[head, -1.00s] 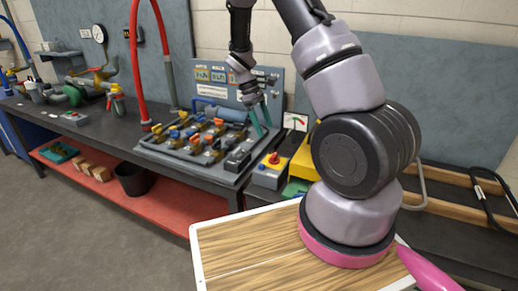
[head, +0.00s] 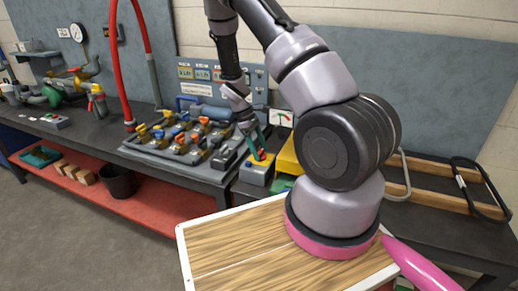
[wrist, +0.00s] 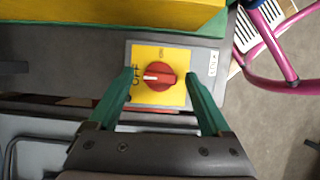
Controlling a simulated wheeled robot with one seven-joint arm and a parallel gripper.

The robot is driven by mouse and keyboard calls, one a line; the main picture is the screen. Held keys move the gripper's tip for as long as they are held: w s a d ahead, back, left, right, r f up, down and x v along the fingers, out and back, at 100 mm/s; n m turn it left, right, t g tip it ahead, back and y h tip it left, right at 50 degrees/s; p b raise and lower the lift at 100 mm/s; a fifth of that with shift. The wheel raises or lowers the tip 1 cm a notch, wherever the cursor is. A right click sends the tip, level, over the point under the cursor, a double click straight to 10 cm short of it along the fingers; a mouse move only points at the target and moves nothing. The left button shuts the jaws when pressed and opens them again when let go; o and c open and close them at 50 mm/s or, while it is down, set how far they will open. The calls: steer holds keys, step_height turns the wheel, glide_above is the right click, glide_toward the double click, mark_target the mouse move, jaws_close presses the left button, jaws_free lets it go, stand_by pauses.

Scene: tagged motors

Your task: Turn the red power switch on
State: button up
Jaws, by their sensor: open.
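The red power switch (wrist: 158,76) is a round red knob on a yellow plate (wrist: 148,98) on a grey box. In the wrist view its white mark points left, toward the word OFF; ON is at the top of the plate. The grey box (head: 255,176) shows in the head view, on the bench beside the valve panel. My gripper (wrist: 159,79) is open, with one green finger on each side of the knob and a gap on both sides. In the head view my gripper (head: 256,146) points down over the box and partly hides the knob.
A yellow case (head: 288,158) stands right beside the switch box. The valve board (head: 180,138) with several coloured handles lies to the left. A red hose (head: 112,60) rises at the left.

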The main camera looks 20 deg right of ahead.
jaws_close()
steer(key=shift+m, duration=0.3)
steer(key=m+y, duration=0.1)
steer(key=m, duration=0.2)
steer(key=shift+w+d+m+g, duration=0.1)
steer(key=shift+m+g, duration=0.3)
steer(key=m+y, duration=0.2)
steer(key=m, duration=0.2)
steer(key=shift+d+m, duration=0.15)
steer(key=shift+m, duration=0.15)
steer(key=m+y, duration=0.1)
steer(key=m, duration=0.3)
steer(key=shift+d+y, duration=0.1)
steer(key=shift+y, duration=0.3)
steer(key=shift+d+m+t+y, duration=0.15)
steer(key=shift+m+y, duration=0.25)
steer(key=shift+m, duration=0.85)
steer(key=shift+a+m+t+y, duration=0.1)
steer(key=shift+m+t+y, duration=0.25)
steer(key=shift+m, duration=0.9)
